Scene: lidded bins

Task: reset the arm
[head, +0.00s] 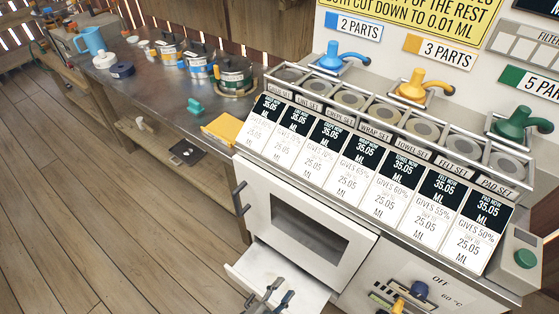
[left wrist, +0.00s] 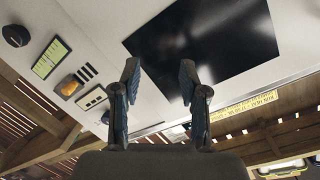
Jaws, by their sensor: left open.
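My left gripper (head: 280,292) shows at the bottom edge of the head view, in front of the open lower flap (head: 262,272) of the white cabinet. In the left wrist view its two blue-grey fingers (left wrist: 160,78) stand apart with nothing between them. Behind them in that view are a white panel (left wrist: 95,30) and a black rectangular screen (left wrist: 205,45). I see no object held. My right gripper is in neither view.
The white cabinet (head: 350,250) carries a row of lidded bins (head: 350,97) with price cards. Blue (head: 338,60), yellow (head: 418,88) and green (head: 518,122) taps stand behind. A metal bench (head: 140,85) at the left holds tins and a blue jug (head: 90,40). The wooden floor (head: 90,230) at the left is clear.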

